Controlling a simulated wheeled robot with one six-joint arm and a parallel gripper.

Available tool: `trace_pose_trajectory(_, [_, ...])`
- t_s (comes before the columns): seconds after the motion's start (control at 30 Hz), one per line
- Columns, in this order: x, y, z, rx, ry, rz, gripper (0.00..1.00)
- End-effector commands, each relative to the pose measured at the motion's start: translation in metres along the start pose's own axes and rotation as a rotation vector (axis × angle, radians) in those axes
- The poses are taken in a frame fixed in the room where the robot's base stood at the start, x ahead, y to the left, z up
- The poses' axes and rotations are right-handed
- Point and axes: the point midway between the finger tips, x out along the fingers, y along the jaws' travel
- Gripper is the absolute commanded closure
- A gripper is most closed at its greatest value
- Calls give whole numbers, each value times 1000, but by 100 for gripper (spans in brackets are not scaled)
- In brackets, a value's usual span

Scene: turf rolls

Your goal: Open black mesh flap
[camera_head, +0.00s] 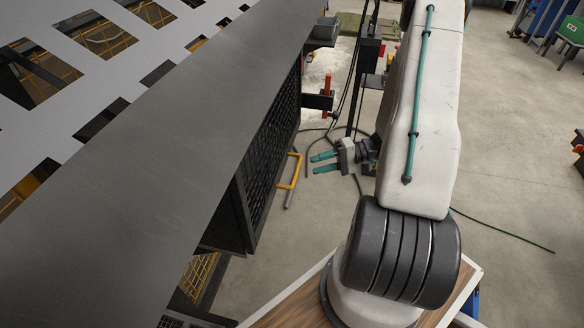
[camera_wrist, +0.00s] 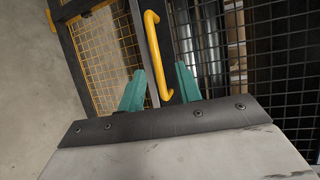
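The black mesh flap (camera_head: 275,145) hangs upright on the side of the dark machine, under its long grey top edge. A yellow bar handle (camera_head: 294,172) sits on its outer side. My gripper (camera_head: 313,164), with two teal fingers, is open and empty just right of the handle, pointing at it. In the wrist view, the handle (camera_wrist: 154,48) lies ahead, between the lines of the two fingers. A gap shows on each side of it, and I see no contact. Black mesh (camera_wrist: 275,60) fills the right of that view.
A wide dark grey panel (camera_head: 140,170) of the machine fills the left. An orange-handled lever (camera_head: 327,97) and hanging cables are behind my gripper. Cables lie on the concrete floor (camera_head: 515,150), which is mostly open at right. A green box (camera_head: 571,30) stands far right.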

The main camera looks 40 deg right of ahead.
Motion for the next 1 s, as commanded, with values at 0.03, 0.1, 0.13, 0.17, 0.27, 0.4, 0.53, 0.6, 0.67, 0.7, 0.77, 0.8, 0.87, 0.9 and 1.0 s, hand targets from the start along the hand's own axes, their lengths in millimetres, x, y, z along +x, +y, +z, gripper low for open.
trace_pose_trajectory(0.03, [-1,5,0,2,14,-9,66])
trace_pose_trajectory(0.1, [1,8,-1,0,22,-15,66])
trace_pose_trajectory(0.13, [3,9,-1,0,23,-16,66])
trace_pose_trajectory(0.17, [6,9,-1,0,24,-16,66])
trace_pose_trajectory(0.27, [21,8,-1,0,21,-17,66])
trace_pose_trajectory(0.4, [45,8,-1,1,20,-15,66])
trace_pose_trajectory(0.53, [64,7,-2,0,19,-15,66])
trace_pose_trajectory(0.6, [71,7,-2,0,18,-15,66])
trace_pose_trajectory(0.67, [74,7,-2,0,19,-15,66])
trace_pose_trajectory(0.7, [76,7,-2,0,19,-15,66])
trace_pose_trajectory(0.77, [77,7,-2,-1,20,-14,66])
trace_pose_trajectory(0.8, [77,7,-2,-1,20,-14,66])
trace_pose_trajectory(0.87, [77,7,-2,-1,20,-14,66])
trace_pose_trajectory(0.9, [77,7,-2,-1,20,-14,66])
trace_pose_trajectory(1.0, [77,7,-2,-1,20,-14,74])
